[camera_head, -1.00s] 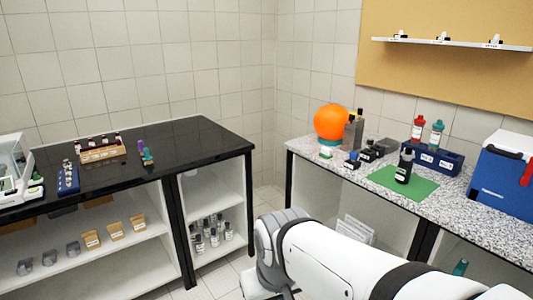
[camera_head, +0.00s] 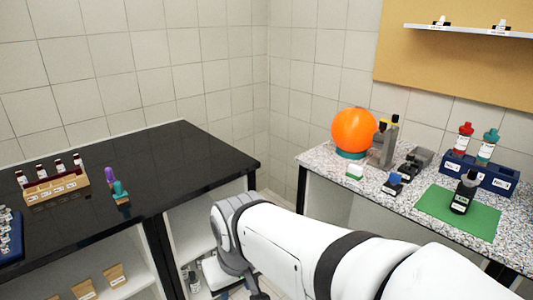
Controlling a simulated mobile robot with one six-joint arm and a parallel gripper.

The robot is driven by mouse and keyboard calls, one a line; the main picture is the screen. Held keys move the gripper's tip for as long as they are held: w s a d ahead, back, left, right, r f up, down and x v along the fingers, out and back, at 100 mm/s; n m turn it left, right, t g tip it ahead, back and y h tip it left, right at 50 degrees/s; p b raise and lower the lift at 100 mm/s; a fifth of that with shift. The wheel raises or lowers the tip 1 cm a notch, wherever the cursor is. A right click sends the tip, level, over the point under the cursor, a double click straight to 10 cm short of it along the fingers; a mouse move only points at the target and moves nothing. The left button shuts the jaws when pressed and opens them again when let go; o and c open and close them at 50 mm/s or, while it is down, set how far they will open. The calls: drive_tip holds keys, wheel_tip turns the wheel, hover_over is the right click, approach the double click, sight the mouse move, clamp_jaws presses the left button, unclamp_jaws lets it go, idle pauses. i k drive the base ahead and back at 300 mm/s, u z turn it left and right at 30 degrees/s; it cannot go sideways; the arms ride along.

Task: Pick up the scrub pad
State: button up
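My white and grey arm reaches in from the lower right, below and in front of the counter, apart from the pad. My gripper's fingers do not show.
Close by are the orange ball (camera_head: 353,131), several bottles, a small blue-and-black item (camera_head: 393,183), and a dark bottle (camera_head: 464,194) on a green mat (camera_head: 430,203). A blue rack (camera_head: 497,178) stands behind. A black bench (camera_head: 190,150) is at the left.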

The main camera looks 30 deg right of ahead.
sight(354, 172)
drive_tip(key=z, duration=0.3)
drive_tip(key=i, duration=1.4)
drive_tip(key=z, duration=1.35)
drive_tip(key=i, duration=0.7)
drive_tip(key=z, duration=0.3)
drive_tip(key=k, duration=0.9)
drive_tip(key=z, duration=0.2)
drive_tip(key=i, duration=0.9)
drive_tip(key=u, duration=0.1)
